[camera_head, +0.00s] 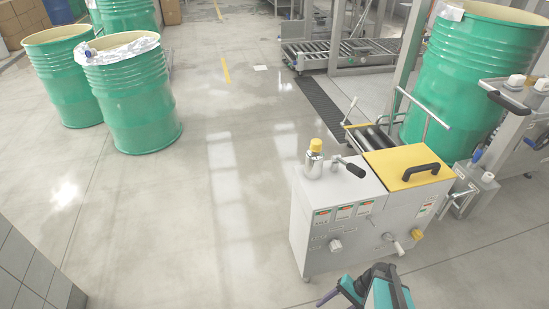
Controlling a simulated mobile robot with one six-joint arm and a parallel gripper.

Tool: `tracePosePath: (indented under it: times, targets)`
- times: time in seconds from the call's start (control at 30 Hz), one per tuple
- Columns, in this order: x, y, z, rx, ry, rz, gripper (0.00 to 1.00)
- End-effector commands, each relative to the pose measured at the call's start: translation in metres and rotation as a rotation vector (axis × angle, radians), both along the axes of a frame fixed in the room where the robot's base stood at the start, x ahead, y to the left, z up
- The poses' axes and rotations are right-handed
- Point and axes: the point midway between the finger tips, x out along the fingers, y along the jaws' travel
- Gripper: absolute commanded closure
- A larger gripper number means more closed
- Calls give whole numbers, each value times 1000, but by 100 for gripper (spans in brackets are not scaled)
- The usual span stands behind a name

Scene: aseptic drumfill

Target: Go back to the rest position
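My gripper (345,292) shows at the bottom edge, right of centre, on a teal and dark arm end. It is in front of the grey cabinet (325,250), apart from it as far as I can see. Only part of the gripper is in the picture, and I cannot tell whether its fingers are open or shut. No held object is visible. The cabinet has a yellow lid (408,165) with a black handle. A metal bottle with a yellow cap (314,160) stands on its top, beside a black lever (350,167).
Green drums (128,100) stand at the upper left, one with foil over its rim. A large green drum (470,75) stands on the right by a roller conveyor (375,140). A tiled block (35,275) is at the lower left. The middle floor (200,210) is clear.

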Motion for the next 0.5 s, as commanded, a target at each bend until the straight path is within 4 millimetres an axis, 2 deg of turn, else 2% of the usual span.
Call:
tracePosePath:
  times: [0.03, 0.2, 0.5]
  targets:
    - [-9, 8, 11, -23, 13, 41, 45]
    - [-33, 24, 23, -109, 50, 172, 45]
    - [-72, 38, 51, -268, 88, 405, 45]
